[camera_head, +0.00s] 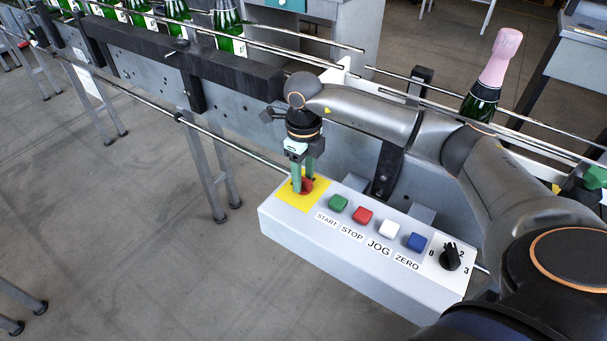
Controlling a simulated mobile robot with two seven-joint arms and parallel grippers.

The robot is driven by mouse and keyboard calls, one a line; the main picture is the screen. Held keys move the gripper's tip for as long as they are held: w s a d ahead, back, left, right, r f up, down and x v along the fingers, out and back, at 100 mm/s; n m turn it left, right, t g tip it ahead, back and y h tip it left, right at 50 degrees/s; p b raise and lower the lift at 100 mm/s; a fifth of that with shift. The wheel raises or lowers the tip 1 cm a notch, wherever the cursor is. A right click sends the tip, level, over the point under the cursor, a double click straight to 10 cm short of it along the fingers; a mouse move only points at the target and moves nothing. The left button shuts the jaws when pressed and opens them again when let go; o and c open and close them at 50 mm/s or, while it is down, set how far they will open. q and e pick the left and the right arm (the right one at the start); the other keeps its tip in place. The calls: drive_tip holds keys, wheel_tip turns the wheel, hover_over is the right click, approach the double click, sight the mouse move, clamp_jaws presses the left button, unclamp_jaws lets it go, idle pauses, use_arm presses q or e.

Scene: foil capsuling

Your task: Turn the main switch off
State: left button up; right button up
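A white control box (350,267) stands in the lower middle of the head view. At its left end a red switch (306,186) sits on a yellow plate (288,197). My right gripper (303,187) points down at this red switch, its greenish fingers right at it and partly covering it. I cannot tell whether the fingers grip it or only stand around it, nor which way the switch is turned. A black rotary knob (450,258) with marks 0 to 3 is at the box's right end. My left gripper is out of view.
Green START (338,203), red STOP (362,215), white JOG (389,229) and blue ZERO (415,241) buttons line the box top. Behind run conveyor rails with green bottles (228,28) and a pink-foiled bottle (491,78). The floor at left is mostly clear.

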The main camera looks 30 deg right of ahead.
sight(304, 179)
wheel_tip(304, 179, up, 12)
drive_tip(key=shift+r, duration=0.25)
idle(0.5)
drive_tip(key=shift+s+f, duration=0.1)
idle(0.4)
